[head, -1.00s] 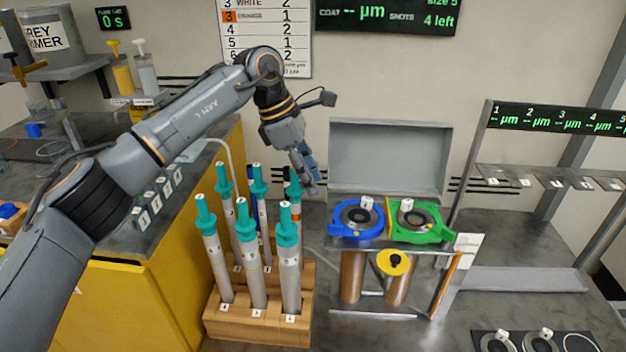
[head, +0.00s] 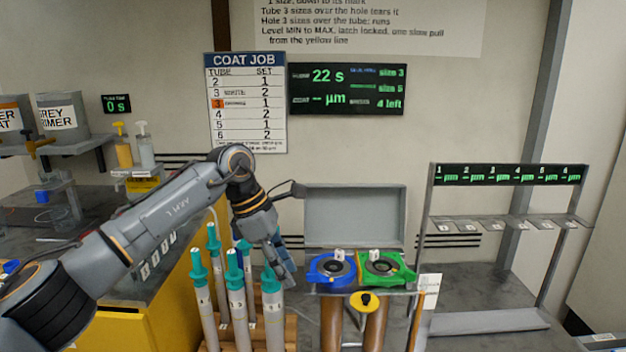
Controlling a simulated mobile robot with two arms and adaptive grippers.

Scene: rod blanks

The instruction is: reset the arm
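My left arm (head: 150,225) comes in from the left and bends down at the wrist. My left gripper (head: 286,276) points down beside the teal-capped tubes (head: 236,290), left of the blue ring clamp (head: 325,268). It overlaps the rearmost tubes in the picture, and I see nothing clearly held in it. Its fingers are small and seen from the side, so their opening cannot be told. My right gripper is not in view.
The tubes stand in a wooden rack (head: 291,330). A green ring clamp (head: 398,270) sits next to the blue one, before a grey open box (head: 355,215). A yellow-fronted bench (head: 140,325) is at left. A metal rack (head: 500,222) with numbered displays stands at right.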

